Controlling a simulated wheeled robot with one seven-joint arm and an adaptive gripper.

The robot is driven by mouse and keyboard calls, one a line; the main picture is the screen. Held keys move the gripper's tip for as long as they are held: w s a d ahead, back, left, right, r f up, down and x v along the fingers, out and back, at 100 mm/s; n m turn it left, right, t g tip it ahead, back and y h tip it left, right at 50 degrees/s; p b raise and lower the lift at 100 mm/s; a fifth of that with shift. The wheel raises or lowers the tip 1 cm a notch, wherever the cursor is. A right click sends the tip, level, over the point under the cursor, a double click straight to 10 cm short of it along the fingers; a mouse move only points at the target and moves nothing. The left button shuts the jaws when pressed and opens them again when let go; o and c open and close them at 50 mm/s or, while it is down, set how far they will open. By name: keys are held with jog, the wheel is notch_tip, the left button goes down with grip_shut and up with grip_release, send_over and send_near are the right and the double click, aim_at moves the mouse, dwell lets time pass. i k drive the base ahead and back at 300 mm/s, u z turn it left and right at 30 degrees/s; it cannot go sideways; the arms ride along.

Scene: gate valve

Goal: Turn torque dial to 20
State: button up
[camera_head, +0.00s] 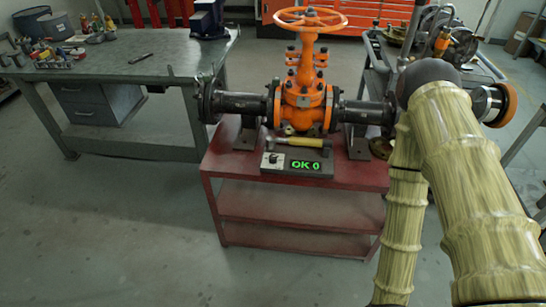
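The torque dial (273,159) is a small dark knob on a white plate, at the left end of a low grey box on the front edge of the red cart. Beside it on the same box, a green display (305,165) reads "OK 0". The knob's pointer is too small to read. My arm, in a pale yellow-green sleeve, comes up from the lower right and ends at the right of the cart, away from the dial. My gripper itself cannot be made out.
The orange gate valve (302,100) with its handwheel (304,18) stands on the red cart (300,208) behind the dial. A yellow-handled hammer (296,142) lies just behind the display box. A grey workbench (120,62) with tools is at left. Floor before the cart is clear.

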aim_at(272, 158)
jog(key=k, duration=0.6)
jog(key=u, duration=0.55)
jog(key=i, duration=1.2)
jog(key=z, duration=0.1)
